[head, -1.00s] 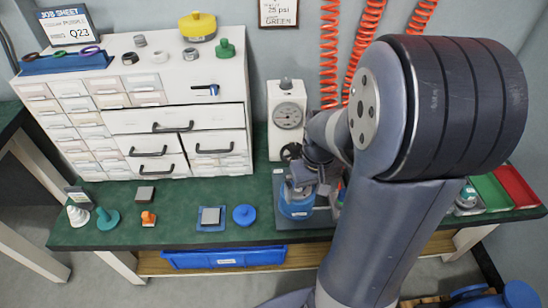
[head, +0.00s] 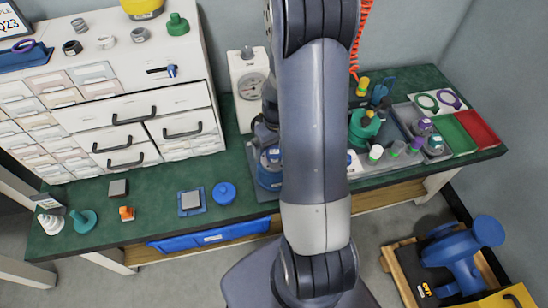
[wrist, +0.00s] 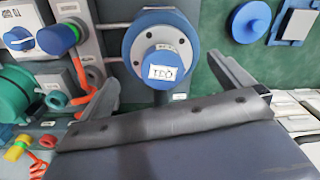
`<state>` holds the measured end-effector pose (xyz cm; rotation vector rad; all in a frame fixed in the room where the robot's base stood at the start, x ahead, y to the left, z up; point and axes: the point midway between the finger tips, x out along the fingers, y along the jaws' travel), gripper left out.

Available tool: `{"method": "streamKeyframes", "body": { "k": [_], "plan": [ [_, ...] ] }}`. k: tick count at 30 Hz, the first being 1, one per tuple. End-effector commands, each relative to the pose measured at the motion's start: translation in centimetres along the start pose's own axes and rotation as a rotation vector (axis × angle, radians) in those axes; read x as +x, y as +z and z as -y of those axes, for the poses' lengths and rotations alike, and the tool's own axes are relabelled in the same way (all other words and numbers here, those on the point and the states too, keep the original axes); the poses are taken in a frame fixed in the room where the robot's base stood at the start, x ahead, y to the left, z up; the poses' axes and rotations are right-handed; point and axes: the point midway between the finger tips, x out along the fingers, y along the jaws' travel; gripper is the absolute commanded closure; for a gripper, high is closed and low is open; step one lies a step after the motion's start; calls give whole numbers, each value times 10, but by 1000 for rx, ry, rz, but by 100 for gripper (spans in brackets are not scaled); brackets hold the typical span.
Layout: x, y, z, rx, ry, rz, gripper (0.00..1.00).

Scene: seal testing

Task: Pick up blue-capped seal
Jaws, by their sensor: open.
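A small piece with a round blue top and a pale band (wrist: 18,38) shows at the upper left of the wrist view; it may be the blue-capped seal. A small blue-and-white piece (head: 350,160) shows just right of my arm in the head view; I cannot tell if it is the same one. My gripper (wrist: 165,72) is open and empty, its fingers either side of a blue round fixture (wrist: 162,58) with a white labelled face. The fixture shows partly in the head view (head: 268,172); my arm hides the gripper there.
A blue disc (head: 224,193) lies left on the bench.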

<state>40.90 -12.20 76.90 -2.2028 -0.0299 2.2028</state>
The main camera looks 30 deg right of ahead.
Motion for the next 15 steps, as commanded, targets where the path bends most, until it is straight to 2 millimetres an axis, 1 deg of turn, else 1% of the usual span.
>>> {"method": "streamKeyframes", "body": {
  "k": [1, 3, 6, 9, 15],
  "plan": [
    [9, 1, 2, -1, -2, 4, 1],
    [18, 1, 3, 0, -1, 3, 1],
    [28, 1, 2, 0, 0, 1, 1],
    [32, 1, 2, 0, 0, 1, 1],
    [32, 1, 2, 0, 0, 0, 1]
  ]
}}
